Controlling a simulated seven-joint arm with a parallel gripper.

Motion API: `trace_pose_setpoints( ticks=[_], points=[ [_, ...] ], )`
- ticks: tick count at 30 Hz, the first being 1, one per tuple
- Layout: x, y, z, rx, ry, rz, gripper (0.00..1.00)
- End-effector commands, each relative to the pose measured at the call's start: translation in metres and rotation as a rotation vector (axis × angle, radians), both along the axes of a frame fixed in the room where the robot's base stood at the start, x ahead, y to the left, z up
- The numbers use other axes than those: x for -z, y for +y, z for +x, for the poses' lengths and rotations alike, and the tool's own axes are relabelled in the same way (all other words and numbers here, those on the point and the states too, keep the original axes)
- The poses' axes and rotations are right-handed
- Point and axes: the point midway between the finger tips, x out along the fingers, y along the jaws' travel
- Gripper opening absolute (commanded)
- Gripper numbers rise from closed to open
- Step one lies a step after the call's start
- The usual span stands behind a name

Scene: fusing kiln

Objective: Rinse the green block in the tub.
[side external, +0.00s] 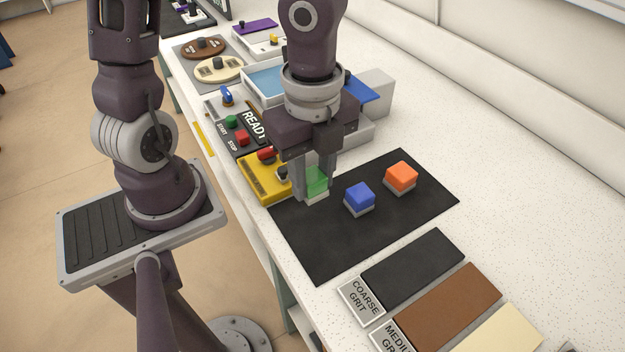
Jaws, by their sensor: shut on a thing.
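The green block (317,181) is a translucent green cube on a pale base. It is at the upper left part of the black mat (330,250). My gripper (313,187) points down and is shut on the green block, with a finger on either side. I cannot tell whether the block touches the mat or is just above it. The tub (266,82), a white-rimmed tray with blue water, stands farther back on the counter, partly hidden behind my arm.
A blue block (359,197) and an orange block (401,177) stand on the mat to the right. A yellow box (264,180) with a red knob is close to the left of my gripper. Grit plates (412,270) lie at the front right. The counter's right side is clear.

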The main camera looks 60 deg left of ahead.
Motion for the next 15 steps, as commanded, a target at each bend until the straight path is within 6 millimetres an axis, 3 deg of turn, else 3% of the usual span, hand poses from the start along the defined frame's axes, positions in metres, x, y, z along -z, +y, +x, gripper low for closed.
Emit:
trace_pose_setpoints(
  ticks=[1,6,11,15],
  points=[
    [0.000,0.000,0.000,0.000,0.000,0.000,0.30],
    [0.000,0.000,0.000,0.000,0.000,0.000,0.00],
    [-0.005,0.000,0.001,-0.004,-0.003,-0.001,0.00],
    [-0.024,0.001,0.002,-0.009,-0.006,0.001,0.00]
  ],
)
